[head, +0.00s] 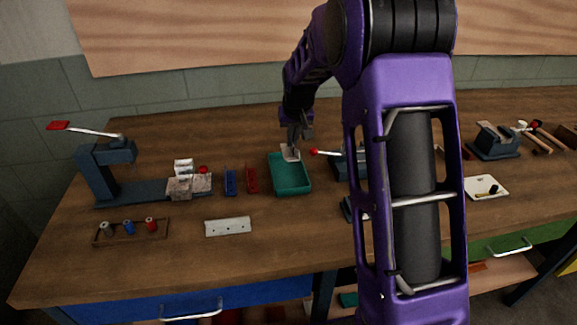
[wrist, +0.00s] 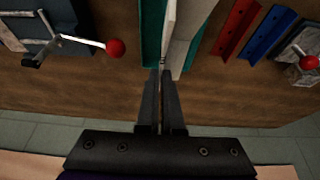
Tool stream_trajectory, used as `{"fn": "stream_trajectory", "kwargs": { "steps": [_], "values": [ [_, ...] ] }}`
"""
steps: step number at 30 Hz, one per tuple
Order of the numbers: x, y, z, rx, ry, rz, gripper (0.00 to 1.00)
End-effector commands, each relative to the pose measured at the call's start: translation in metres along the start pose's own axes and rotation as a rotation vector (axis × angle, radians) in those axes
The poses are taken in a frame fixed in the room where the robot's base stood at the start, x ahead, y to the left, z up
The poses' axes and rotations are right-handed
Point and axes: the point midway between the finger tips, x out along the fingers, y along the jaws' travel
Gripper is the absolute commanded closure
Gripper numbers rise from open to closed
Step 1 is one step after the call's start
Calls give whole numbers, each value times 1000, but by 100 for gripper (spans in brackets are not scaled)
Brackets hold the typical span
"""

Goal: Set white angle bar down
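The white angle bar (head: 290,153) is in my gripper (head: 293,138), over the far end of the teal tray (head: 291,178). In the wrist view the fingers (wrist: 162,78) are close together, with the near end of the bar (wrist: 182,40) between their tips. The bar runs away from me above the tray (wrist: 152,40), whose teal shows on both sides of it. I cannot tell whether the bar touches the tray floor or rim.
A blue angle bar (head: 230,182) and a red one (head: 251,180) lie left of the tray. A red-knobbed clamp (head: 345,163) stands close on its right, partly behind my arm. A pale holed strip (head: 228,226) lies in front. Bare wood is free in front of the tray.

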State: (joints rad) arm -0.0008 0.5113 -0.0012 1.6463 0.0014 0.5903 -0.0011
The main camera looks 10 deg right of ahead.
Motion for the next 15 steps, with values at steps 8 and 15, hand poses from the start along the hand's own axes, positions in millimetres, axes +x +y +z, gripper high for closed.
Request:
{"fn": "stream_trajectory", "kwargs": {
  "steps": [8,15],
  "values": [
    [41,0,18,0,-2,0,100],
    [65,0,28,0,-4,0,100]
  ]
}}
